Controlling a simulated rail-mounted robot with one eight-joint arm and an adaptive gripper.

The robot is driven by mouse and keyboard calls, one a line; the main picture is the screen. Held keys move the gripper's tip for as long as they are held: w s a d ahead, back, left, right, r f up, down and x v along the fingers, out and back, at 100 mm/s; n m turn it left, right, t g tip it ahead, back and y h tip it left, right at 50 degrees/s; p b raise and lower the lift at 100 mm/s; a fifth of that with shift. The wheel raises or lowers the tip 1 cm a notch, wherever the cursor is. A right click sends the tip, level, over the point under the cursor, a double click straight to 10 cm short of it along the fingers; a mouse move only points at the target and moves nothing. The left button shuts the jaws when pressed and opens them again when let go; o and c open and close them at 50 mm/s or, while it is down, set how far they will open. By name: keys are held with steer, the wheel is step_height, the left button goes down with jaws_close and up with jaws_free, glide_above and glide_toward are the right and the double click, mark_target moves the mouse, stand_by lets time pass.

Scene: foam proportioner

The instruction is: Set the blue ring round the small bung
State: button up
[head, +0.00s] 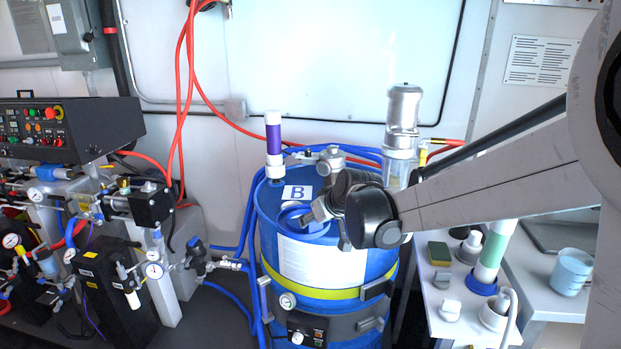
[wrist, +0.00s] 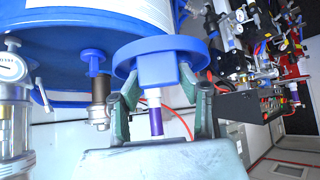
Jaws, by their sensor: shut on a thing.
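My gripper (head: 309,216) is over the near part of the top of the blue drum (head: 378,270), which is marked B. In the wrist view its two fingers (wrist: 162,96) are closed on the block under the blue ring (wrist: 160,46). The ring is broad and flat-rimmed; it also shows in the head view (head: 291,215), partly behind the fingers. I cannot make out the small bung; the ring and gripper cover part of the drum top. I cannot tell whether the ring touches the drum top.
A purple and white cylinder (head: 273,142) stands upright at the drum's back left. A metal pump with a clear section (head: 403,115) stands at the back right. Blue hoses run behind and left of the drum. A side table (head: 455,318) holds a sponge and several fittings.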

steer(key=w+a+n+g+y+p, duration=0.2)
steer(key=w+n+g+y+p, duration=0.2)
steer(key=w+n+g, duration=0.4)
steer(key=shift+w+r+n+g+p, duration=0.6)
steer(key=shift+w+n, duration=1.9)
steer(key=shift+w, duration=4.1)
steer(key=shift+a+f, duration=0.1)
steer(key=shift+f, duration=0.25)
steer(key=shift+f, duration=0.1)
steer(key=shift+f+b, duration=0.7)
steer(key=shift+f, duration=2.1)
steer(key=shift+b, duration=0.4)
steer(key=shift+f+b, duration=0.35)
steer(key=shift+f, duration=0.15)
